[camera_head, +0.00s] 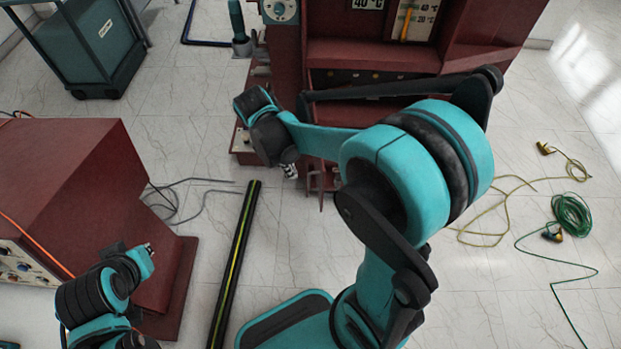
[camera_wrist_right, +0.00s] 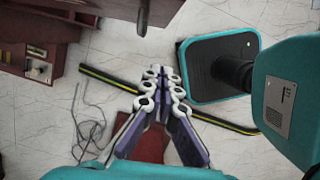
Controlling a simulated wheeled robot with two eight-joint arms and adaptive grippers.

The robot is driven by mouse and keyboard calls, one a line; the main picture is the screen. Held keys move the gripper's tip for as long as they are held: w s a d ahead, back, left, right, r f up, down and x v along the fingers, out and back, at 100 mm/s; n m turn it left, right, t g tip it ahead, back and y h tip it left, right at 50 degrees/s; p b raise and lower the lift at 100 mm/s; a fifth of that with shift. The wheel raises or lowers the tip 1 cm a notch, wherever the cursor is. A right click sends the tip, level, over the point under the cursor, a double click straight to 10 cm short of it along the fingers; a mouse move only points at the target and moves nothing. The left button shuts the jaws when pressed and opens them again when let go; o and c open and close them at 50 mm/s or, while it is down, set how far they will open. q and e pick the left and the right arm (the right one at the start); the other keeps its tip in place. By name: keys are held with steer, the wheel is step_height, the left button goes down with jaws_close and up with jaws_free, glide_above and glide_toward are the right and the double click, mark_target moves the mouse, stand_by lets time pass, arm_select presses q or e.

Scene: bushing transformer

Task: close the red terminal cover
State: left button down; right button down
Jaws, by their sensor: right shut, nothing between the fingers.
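A dark red cabinet (camera_head: 480,40) stands at the top of the head view. A dark red flap-like panel (camera_head: 375,55) juts out above a row of terminals (camera_head: 352,77); I cannot tell for certain that it is the terminal cover. My right gripper (camera_head: 291,171) is in front of the cabinet's lower part, mostly hidden by its wrist. In the right wrist view its fingers (camera_wrist_right: 162,82) are together and empty, apart from the dark red panel edge (camera_wrist_right: 110,8) above them. My left arm is at the lower left; its gripper (camera_head: 148,248) is too small to judge.
A second dark red cabinet (camera_head: 70,180) stands at the left. A black and yellow strip (camera_head: 235,262) lies on the floor. Yellow (camera_head: 505,200) and green cables (camera_head: 572,215) lie at the right. A teal box (camera_head: 95,40) stands at the back left.

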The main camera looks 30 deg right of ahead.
steer(key=s+d+f+b, duration=0.2)
steer(key=d+f+b, duration=0.3)
steer(key=f, duration=0.4)
steer(key=shift+s+d+f, duration=0.3)
steer(key=shift+d, duration=0.15)
